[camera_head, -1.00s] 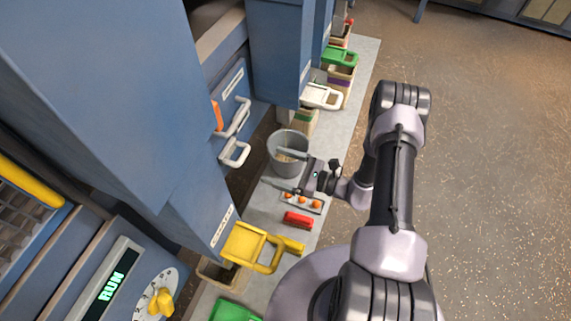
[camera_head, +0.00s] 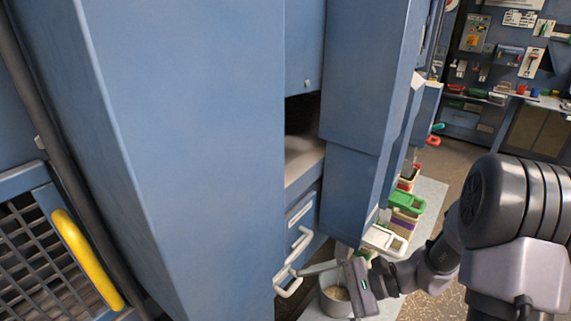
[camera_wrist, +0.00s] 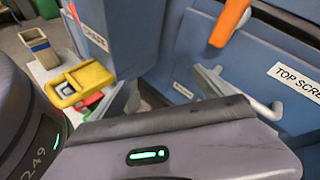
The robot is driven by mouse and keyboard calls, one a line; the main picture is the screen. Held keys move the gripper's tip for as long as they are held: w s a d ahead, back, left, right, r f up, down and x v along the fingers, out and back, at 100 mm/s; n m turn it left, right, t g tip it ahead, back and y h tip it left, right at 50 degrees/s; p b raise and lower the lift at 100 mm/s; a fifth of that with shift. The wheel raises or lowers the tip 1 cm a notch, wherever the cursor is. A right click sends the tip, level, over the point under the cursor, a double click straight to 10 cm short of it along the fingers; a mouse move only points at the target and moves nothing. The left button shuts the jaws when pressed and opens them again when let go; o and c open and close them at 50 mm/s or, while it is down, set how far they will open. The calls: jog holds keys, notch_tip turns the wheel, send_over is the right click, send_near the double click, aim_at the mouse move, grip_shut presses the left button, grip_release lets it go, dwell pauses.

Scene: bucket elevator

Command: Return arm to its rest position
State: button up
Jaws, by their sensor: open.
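My gripper (camera_head: 318,270) is at the lower middle of the head view, with my arm reaching in from the right. One grey finger shows clearly, pointing left toward the white drawer handles (camera_head: 300,242). The jaws are open and I see nothing held. Whether the finger touches a handle cannot be told. A grey bucket (camera_head: 336,303) with grainy contents stands just below my gripper, partly hidden by it. In the wrist view, my gripper's housing fills the bottom, and a pale handle (camera_wrist: 240,92) on the "TOP SCREEN" front shows just beyond it.
Tall blue housings (camera_head: 190,150) fill the left and middle. White (camera_head: 383,240) and green (camera_head: 407,203) gates stick out behind my gripper. A yellow gate (camera_wrist: 82,82) and orange handle (camera_wrist: 230,22) show in the wrist view. Open floor (camera_head: 452,165) lies behind the arm; shelves stand far right.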

jog(key=s+d+r+n+t+h, duration=0.3)
jog(key=s+r+n+t+h, duration=0.2)
jog(key=s+r+n+h, duration=0.4)
jog(key=s+r+h, duration=0.2)
jog(key=s+r, duration=0.2)
jog(key=r, duration=0.2)
jog(key=shift+n, duration=0.3)
